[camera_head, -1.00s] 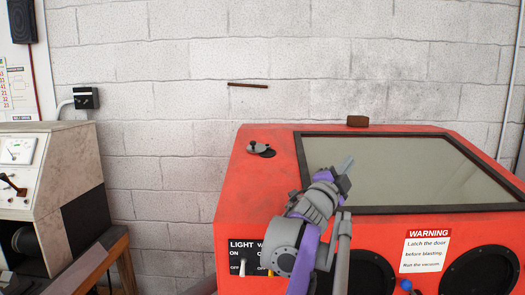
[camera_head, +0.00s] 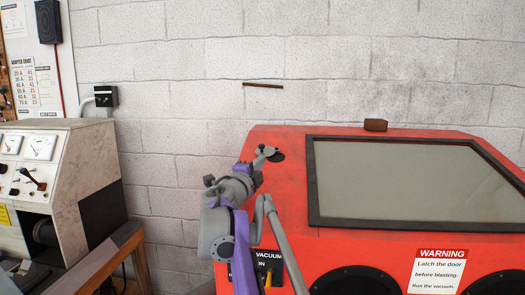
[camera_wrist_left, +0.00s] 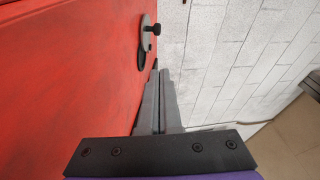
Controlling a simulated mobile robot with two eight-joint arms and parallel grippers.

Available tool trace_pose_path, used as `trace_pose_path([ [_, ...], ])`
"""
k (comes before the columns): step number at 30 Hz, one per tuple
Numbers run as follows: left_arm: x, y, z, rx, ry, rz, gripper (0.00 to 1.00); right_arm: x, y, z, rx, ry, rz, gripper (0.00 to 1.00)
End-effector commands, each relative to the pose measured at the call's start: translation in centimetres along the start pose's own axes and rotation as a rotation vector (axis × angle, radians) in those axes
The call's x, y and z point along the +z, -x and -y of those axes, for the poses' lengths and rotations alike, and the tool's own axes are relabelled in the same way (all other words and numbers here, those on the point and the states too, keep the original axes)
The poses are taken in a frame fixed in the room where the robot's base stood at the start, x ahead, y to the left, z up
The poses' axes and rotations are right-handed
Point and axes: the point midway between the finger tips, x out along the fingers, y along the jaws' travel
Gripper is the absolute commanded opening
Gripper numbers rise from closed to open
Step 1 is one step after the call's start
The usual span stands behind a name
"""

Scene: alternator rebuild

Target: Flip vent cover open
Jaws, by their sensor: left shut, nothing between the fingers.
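The vent cover (camera_head: 269,151) is a small grey plate with a dark knob on the top left of the red blasting cabinet. It also shows in the left wrist view (camera_wrist_left: 147,38), with its black knob pointing right. A dark round opening (camera_head: 279,157) shows partly beside the cover, which overlaps part of it. My left gripper (camera_head: 259,161) is shut and empty, its fingertips close to the near left side of the cover. In the left wrist view the shut fingers (camera_wrist_left: 157,78) point toward the cover and end just short of it; contact cannot be told. My right gripper is not in view.
The red cabinet (camera_head: 290,240) has a dark-framed window (camera_head: 420,185) right of the vent. A brown block (camera_head: 376,125) sits on its back edge. A block wall (camera_head: 200,60) stands behind. A test bench (camera_head: 85,150) stands left, with a gap between.

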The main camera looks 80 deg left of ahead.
Motion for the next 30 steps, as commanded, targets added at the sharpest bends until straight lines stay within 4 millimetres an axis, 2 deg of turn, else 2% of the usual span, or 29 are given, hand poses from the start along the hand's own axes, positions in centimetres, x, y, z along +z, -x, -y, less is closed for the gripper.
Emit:
trace_pose_path([
  [1, -0.1, -1.3, 0.1, 0.000, 0.002, -0.002, 0.00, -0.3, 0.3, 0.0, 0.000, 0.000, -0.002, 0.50],
  [6, -0.1, -5.0, 0.2, -0.001, 0.002, -0.003, 0.00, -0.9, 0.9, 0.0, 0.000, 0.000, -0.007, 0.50],
  [8, -0.1, -6.1, 0.1, -0.001, 0.002, -0.002, 0.00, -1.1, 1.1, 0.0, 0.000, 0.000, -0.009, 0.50],
  [12, 1.7, -7.4, 0.2, -0.001, 0.000, 0.001, 0.00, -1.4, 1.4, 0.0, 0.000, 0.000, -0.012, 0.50],
  [18, 2.7, -8.4, 0.1, 0.000, 0.000, 0.000, 0.00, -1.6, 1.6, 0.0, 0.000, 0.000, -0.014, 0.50],
  [30, 3.0, -8.5, 0.1, -0.001, 0.000, 0.001, 0.00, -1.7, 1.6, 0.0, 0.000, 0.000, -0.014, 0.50],
])
